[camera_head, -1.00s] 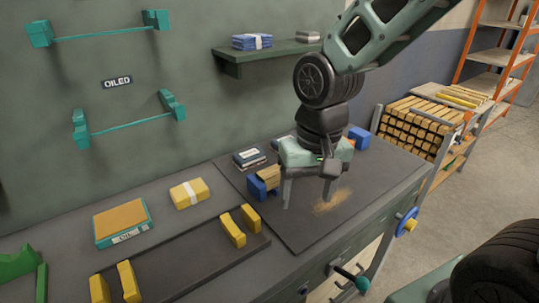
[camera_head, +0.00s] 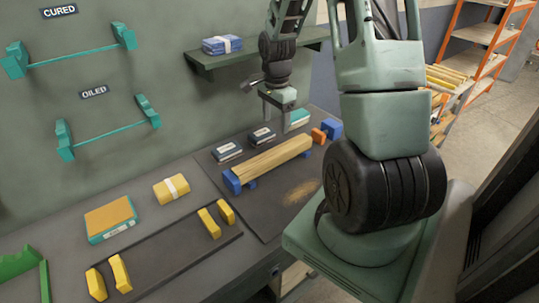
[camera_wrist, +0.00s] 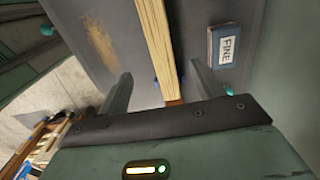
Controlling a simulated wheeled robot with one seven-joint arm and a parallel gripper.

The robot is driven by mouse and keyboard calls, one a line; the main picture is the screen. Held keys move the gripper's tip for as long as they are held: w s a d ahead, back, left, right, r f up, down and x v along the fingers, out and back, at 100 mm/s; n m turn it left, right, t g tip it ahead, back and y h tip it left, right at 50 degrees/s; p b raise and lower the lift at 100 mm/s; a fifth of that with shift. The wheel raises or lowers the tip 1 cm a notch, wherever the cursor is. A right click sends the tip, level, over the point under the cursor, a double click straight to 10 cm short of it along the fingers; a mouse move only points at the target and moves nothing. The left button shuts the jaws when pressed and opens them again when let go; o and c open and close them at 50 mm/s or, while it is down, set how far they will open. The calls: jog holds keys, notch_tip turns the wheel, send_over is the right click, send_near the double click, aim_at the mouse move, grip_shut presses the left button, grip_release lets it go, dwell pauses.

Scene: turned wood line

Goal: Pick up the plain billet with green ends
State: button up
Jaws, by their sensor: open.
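A long, ribbed, pale wood billet (camera_head: 274,160) lies across blue supports on the dark bench mat. I see no green on its ends; in the wrist view a reddish-brown patch shows at its near end. My gripper (camera_head: 277,114) is above and behind the billet, below the wall shelf, open and empty. In the wrist view the billet (camera_wrist: 156,40) runs between the two spread fingers (camera_wrist: 160,76), with no contact visible. How high the fingers are above it is hard to tell.
A blue block (camera_head: 232,182) stands at the billet's left end. Dark boxes (camera_head: 229,151) lie behind it, one marked FINE (camera_wrist: 230,46) in the wrist view. Left are a yellow pack (camera_head: 171,188), an OIL box (camera_head: 110,218) and yellow holders (camera_head: 209,223). A shelf (camera_head: 230,61) overhangs.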

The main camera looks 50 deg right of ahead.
aim_at(275, 152)
notch_tip(275, 152, down, 8)
jog(key=shift+f+p, duration=0.25)
jog(key=shift+p, duration=0.55)
jog(key=shift+a+f+p, duration=0.1)
jog(key=shift+f+p, duration=1)
jog(key=shift+f, duration=1.55)
jog(key=c, duration=1.3)
